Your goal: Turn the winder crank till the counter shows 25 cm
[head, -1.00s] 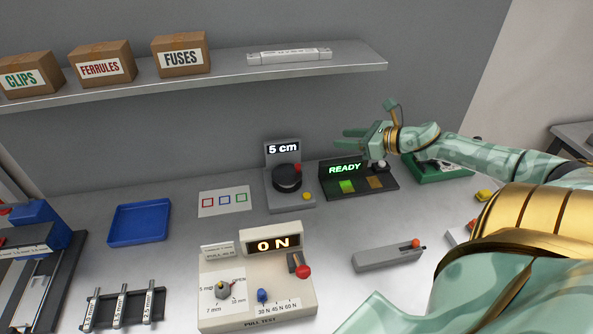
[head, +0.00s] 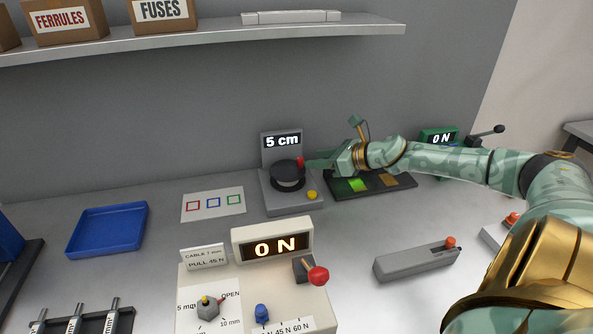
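The winder (head: 290,204) is a grey unit at the back of the bench. Its counter (head: 282,142) reads 5 cm. Its crank is a black disc (head: 288,181) with a red knob (head: 301,162) at the upper right, and a yellow button (head: 312,195) sits at the front right. My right gripper (head: 313,163) reaches in from the right with its green fingers at the red knob. Whether the fingers have closed on the knob cannot be made out. My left gripper is out of view.
A black panel (head: 345,193) with a lit green pad lies under my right forearm. A blue tray (head: 85,247) and a marked card (head: 186,215) lie to the left. A shelf (head: 230,39) hangs above.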

